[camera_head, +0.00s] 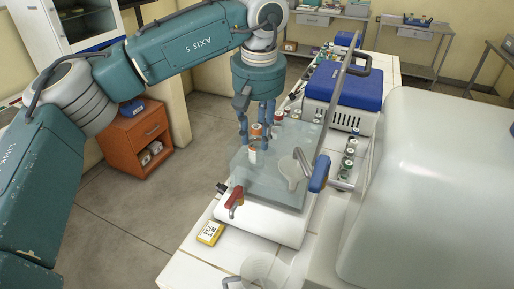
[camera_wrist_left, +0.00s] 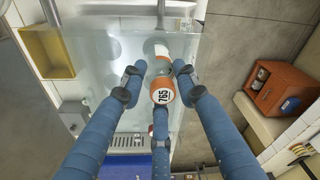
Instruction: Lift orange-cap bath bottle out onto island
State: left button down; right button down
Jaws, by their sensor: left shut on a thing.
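The orange-cap bottle (camera_head: 252,155) is white with an orange band, roughly upright at the near-left part of the clear-walled bath (camera_head: 243,184). My left gripper (camera_head: 256,127) comes from above, its blue fingers shut around the bottle's top. In the left wrist view, the orange cap marked 765 (camera_wrist_left: 162,90) sits between the three fingers (camera_wrist_left: 160,80), with the white body beyond it. I cannot tell how far the bottle's base is above the bath's floor. The white-tiled island (camera_head: 185,262) shows in front of the bath. My right gripper is out of view.
The bath has a red tap (camera_head: 235,198) and a blue handle (camera_head: 319,173). A yellow item (camera_head: 210,233) lies on the tiles at the front left. A blue-lidded machine (camera_head: 345,88) and several small bottles (camera_head: 349,152) stand behind and right. A large white rounded housing (camera_head: 435,180) fills the right.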

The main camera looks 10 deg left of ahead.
pick_arm(q)
notch_tip(320, 180, up, 21)
jog(key=p, duration=0.8)
jog(key=shift+p, duration=0.3)
